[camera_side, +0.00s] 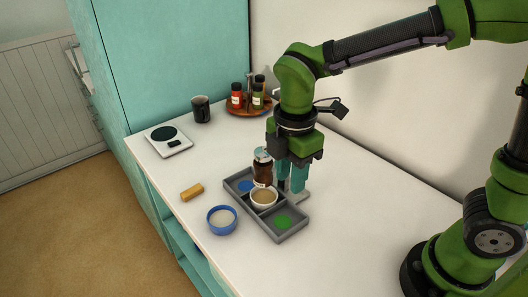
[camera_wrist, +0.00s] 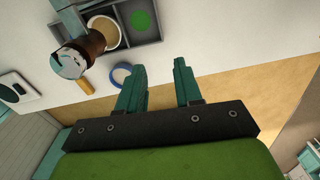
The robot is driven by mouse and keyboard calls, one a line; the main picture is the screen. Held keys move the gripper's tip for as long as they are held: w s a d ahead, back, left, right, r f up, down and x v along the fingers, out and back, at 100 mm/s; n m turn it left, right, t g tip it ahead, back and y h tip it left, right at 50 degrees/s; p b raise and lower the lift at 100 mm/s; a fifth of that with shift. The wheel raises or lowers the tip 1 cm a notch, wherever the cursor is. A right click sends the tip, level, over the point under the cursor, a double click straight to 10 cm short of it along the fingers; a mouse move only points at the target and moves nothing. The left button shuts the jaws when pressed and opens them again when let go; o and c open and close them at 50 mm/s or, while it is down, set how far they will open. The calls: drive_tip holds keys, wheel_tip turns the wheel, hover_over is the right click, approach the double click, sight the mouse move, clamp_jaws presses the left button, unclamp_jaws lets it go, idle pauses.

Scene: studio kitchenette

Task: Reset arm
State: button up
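My gripper (camera_side: 291,186) is just right of the brown jar, by the back edge of the grey tray. The wrist view shows its two teal fingers (camera_wrist: 156,70) apart, with nothing between them. The grey tray (camera_side: 292,234) has a blue disc (camera_side: 246,186) at one end and a green disc (camera_side: 283,222) at the other. A white cup with tan contents (camera_side: 264,197) sits in its middle. The brown jar (camera_side: 262,173), with a pale lid, stands upright by the cup. I cannot tell whether it is inside the tray; it also shows in the wrist view (camera_wrist: 91,43).
A blue-rimmed bowl (camera_side: 222,220) and a yellow block (camera_side: 192,192) lie left of the tray. A scale (camera_side: 168,140), a dark mug (camera_side: 201,109) and a round wooden stand (camera_side: 237,109) with bottles are farther back. The counter's right part is clear.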

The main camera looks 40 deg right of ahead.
drive_tip(key=s+d+r+m+t+y, duration=0.1)
drive_tip(key=s+d+r+m+t, duration=0.2)
drive_tip(key=d+m, duration=0.3)
drive_tip(key=s+d+r+m+t+y, duration=0.1)
drive_tip(key=s+d+r+m+t, duration=0.2)
drive_tip(key=d+m, duration=0.4)
drive_tip(key=s+m+t, duration=0.1)
drive_tip(key=m, duration=0.7)
drive_tip(key=shift+r, duration=0.35)
